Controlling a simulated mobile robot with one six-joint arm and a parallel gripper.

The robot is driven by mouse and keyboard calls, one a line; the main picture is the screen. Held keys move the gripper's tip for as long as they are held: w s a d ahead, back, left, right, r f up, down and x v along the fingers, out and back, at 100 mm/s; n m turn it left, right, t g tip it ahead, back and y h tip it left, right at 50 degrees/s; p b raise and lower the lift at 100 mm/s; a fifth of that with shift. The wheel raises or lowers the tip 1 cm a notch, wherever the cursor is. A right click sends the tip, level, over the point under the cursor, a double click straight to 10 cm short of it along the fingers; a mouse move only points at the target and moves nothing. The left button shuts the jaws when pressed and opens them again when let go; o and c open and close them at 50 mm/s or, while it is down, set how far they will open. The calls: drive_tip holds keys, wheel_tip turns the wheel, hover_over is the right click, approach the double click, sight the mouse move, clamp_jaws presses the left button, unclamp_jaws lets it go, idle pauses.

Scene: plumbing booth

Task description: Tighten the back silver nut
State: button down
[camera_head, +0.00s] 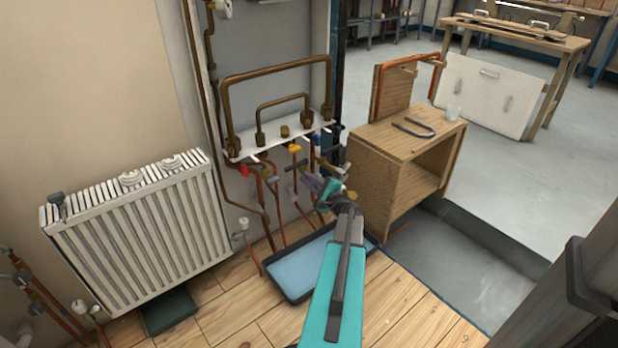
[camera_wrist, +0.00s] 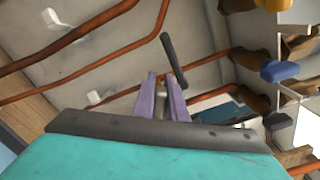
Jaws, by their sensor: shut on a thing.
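My gripper (camera_head: 310,182) has purple fingers and is in front of the pipes, below the white manifold plate. In the wrist view the fingers (camera_wrist: 163,88) are close together, shut on a thin dark bar (camera_wrist: 174,58) that sticks out past their tips. What the bar belongs to is not clear. Copper pipes (camera_wrist: 105,37) run behind and beside it. I cannot make out the back silver nut in either view; the valves and fittings below the plate are small and partly hidden by my arm.
The manifold plate (camera_head: 247,148) carries brown pipe loops and a row of coloured valve handles, with a yellow one (camera_head: 295,148). A blue tray (camera_head: 303,268) lies on the floor below. A wooden cabinet (camera_head: 395,180) stands close on the right, a white radiator (camera_head: 140,232) on the left.

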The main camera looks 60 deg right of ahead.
drive_tip(key=shift+w+a+r+m, duration=0.15)
drive_tip(key=shift+r+m, duration=0.05)
drive_tip(key=shift+m, duration=0.2)
drive_tip(key=c, duration=1.8)
unclamp_jaws()
drive_tip(key=shift+s, duration=0.2)
drive_tip(key=p+v, duration=0.3)
drive_tip(key=v, duration=1)
drive_tip(key=shift+s, duration=0.25)
